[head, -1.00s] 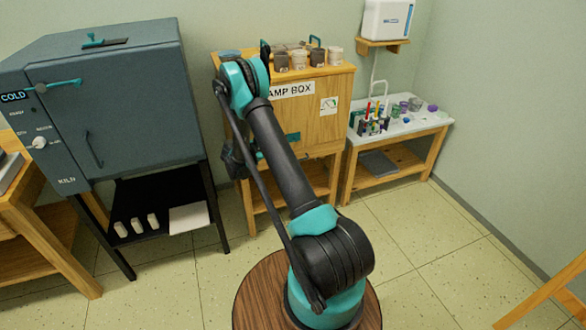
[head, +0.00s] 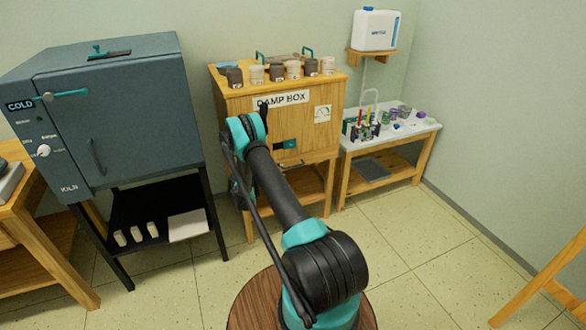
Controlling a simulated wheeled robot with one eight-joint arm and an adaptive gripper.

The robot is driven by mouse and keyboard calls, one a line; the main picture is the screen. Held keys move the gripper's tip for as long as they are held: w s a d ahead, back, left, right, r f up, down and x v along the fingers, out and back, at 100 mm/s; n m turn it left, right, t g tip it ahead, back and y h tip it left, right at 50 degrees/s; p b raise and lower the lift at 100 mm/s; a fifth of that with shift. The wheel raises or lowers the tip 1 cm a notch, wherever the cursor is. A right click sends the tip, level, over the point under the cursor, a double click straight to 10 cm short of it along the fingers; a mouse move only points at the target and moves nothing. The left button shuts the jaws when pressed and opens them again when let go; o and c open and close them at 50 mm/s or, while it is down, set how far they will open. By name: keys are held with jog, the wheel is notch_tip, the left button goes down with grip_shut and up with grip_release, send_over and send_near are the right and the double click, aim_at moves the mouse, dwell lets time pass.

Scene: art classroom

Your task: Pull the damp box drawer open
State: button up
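The damp box (head: 240,103) is a wooden cabinet on legs, against the back wall in the head view. It bears a white "DAMP BOX" label (head: 281,99) and a small gauge card (head: 322,114). A dark and teal fitting (head: 286,145) is on its front, with a thin bar handle (head: 292,163) below it. No open gap shows at the front, but my arm covers its left part. My gripper (head: 240,193) is mostly hidden behind my arm, low by the box's left side. I cannot tell whether its fingers are open or touching anything.
Several cups (head: 276,73) stand on the box top. A grey kiln (head: 110,115) on a black stand is at left. A sink table (head: 415,132) with bottles stands close at right, below a white water tank (head: 375,30). Tiled floor (head: 400,240) is clear at front right.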

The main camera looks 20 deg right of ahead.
jog(key=x, duration=1)
jog(key=shift+s+r, duration=0.1)
grip_shut()
